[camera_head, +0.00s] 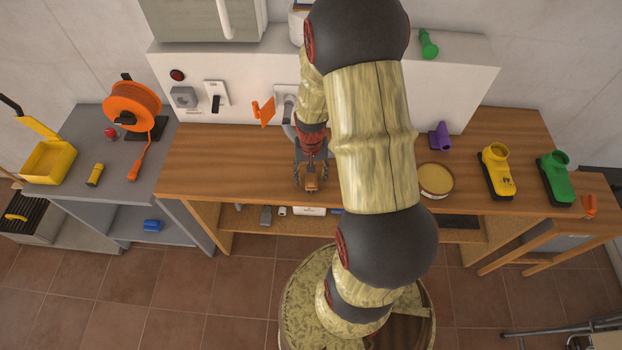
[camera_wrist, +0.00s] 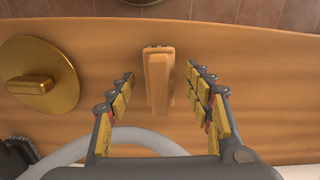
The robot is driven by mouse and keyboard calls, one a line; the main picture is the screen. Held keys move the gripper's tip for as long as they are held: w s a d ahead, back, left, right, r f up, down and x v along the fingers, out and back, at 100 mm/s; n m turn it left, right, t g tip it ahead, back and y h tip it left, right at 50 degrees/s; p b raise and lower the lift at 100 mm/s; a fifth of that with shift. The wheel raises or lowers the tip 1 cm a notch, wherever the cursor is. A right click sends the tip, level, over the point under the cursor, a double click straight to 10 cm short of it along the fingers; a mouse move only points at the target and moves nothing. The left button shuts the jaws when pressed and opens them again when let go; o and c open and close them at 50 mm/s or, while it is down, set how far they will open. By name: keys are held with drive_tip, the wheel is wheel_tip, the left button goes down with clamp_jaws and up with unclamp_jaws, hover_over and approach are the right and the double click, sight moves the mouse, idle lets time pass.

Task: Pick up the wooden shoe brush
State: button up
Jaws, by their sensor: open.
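The wooden shoe brush (camera_wrist: 158,78) lies on the wooden workbench (camera_wrist: 240,65), a narrow brown block with a raised ridge along its top. In the wrist view it stands between the two fingers of my gripper (camera_wrist: 160,74), with a visible gap on each side. My gripper is open and points down over the bench. In the head view my gripper (camera_head: 311,180) is over the left half of the bench, and the brush (camera_head: 311,184) shows at its fingertips, partly hidden by them.
A round brass-coloured lidded item (camera_head: 436,180) sits on the bench to the right. Yellow (camera_head: 497,170) and green (camera_head: 555,178) devices stand further right. A purple piece (camera_head: 440,138) is near the back panel. An orange cable reel (camera_head: 133,105) stands on the grey cabinet at left.

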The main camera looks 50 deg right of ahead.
drive_tip(key=shift+c, duration=0.2)
drive_tip(key=c, duration=1.3)
